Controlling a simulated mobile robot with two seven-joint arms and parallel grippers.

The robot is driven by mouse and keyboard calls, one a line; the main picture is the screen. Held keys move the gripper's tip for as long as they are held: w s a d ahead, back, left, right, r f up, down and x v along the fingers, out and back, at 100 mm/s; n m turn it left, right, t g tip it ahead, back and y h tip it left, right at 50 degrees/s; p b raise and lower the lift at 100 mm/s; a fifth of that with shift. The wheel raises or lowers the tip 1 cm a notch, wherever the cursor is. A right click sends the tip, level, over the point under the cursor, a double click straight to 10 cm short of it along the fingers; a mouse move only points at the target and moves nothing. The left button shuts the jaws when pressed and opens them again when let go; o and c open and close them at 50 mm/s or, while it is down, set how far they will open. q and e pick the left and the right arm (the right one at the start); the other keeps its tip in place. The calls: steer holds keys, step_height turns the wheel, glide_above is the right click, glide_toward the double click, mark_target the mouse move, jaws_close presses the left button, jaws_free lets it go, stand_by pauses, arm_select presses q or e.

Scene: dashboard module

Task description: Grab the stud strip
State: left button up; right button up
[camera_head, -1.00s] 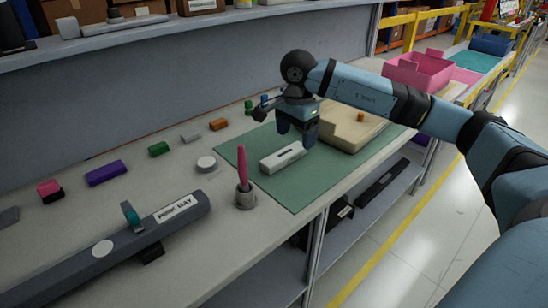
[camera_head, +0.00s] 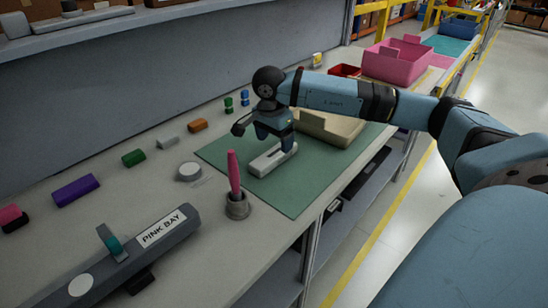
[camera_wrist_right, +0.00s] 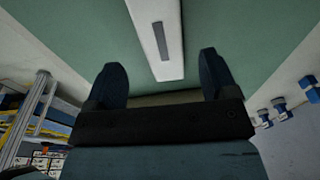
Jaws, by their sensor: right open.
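A pale bar with a dark inset (camera_head: 266,160), which looks like the stud strip, lies flat on the green mat (camera_head: 300,195). My right gripper (camera_head: 274,141) is right above it, fingers pointing down. In the right wrist view the bar (camera_wrist_right: 145,22) extends ahead of the right gripper (camera_wrist_right: 161,72), whose fingers are apart with nothing held between them. I cannot tell whether the fingers touch the bar. My left gripper is not in view.
A pink marker stands in a grey cup (camera_head: 237,207) at the mat's near edge. A beige block (camera_head: 335,128) lies behind the gripper. A "PINK BAY" bar (camera_head: 150,245) is at lower left; colored blocks line the back. A pink bin (camera_head: 395,63) stands at the far right.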

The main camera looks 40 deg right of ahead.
mark_target(274, 153)
step_height(274, 153, down, 5)
steer(key=shift+w+f+b, duration=0.1)
steer(key=shift+f+b, duration=0.1)
steer(key=shift+b, duration=0.25)
steer(key=shift+r, duration=0.1)
steer(key=c, duration=1)
